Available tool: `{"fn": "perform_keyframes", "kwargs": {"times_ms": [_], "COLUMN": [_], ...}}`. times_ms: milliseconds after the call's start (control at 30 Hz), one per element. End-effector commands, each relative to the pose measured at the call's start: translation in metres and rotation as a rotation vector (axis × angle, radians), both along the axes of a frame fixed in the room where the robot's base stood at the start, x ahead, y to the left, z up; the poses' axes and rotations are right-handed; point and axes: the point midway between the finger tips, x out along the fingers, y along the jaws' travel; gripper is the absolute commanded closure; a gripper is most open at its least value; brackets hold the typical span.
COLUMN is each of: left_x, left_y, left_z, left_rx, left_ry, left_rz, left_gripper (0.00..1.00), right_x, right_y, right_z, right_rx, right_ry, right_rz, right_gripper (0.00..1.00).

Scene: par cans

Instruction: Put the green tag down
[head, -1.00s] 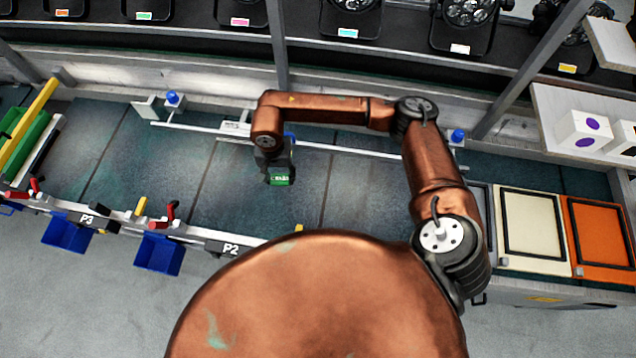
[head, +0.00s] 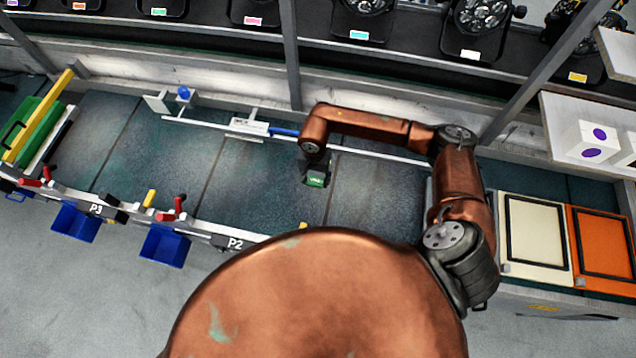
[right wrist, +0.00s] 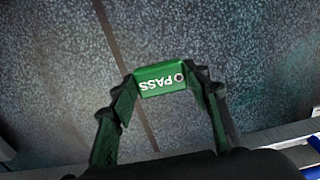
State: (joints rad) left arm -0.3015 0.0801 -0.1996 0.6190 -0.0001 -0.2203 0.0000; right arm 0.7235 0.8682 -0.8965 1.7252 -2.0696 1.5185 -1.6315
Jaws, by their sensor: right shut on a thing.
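The green tag (head: 316,179) is small and has white lettering. In the right wrist view the tag (right wrist: 161,79) reads "PASS", upside down in the picture, and sits between the two fingertips. My right gripper (head: 315,172) is shut on it over the dark bench top (head: 250,180). The fingers of the right gripper (right wrist: 163,88) lie along both ends of the tag. I cannot tell how high the tag is above the bench. My left gripper is not in view.
A metal rail (head: 215,130) with a blue knob (head: 184,92) runs behind my right gripper. Blue bins (head: 164,246) hang at the front edge. Cream (head: 535,235) and orange (head: 603,243) panels lie at the right. The bench around the tag is clear.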

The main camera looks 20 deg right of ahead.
Motion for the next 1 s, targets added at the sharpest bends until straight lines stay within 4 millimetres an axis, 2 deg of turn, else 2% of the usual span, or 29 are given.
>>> {"fn": "perform_keyframes", "kwargs": {"times_ms": [167,400,767,800,1000], "left_x": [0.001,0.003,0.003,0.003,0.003], "left_y": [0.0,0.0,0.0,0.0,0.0], "left_z": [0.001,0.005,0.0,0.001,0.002], "left_rx": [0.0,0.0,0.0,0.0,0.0], "left_ry": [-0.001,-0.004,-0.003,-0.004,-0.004], "left_rz": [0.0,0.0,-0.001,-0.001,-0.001], "left_gripper": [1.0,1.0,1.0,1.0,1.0], "right_x": [-0.003,-0.003,-0.003,-0.003,-0.003], "right_y": [-0.009,-0.008,-0.008,-0.008,-0.008], "right_z": [-0.01,-0.04,-0.046,-0.044,-0.044], "right_rx": [0.0,0.002,0.0,0.0,0.0], "right_ry": [0.001,0.001,0.0,0.0,0.0], "right_rz": [-0.001,0.0,0.001,0.001,0.001], "right_gripper": [0.72,0.72,0.72,0.53,0.39]}}
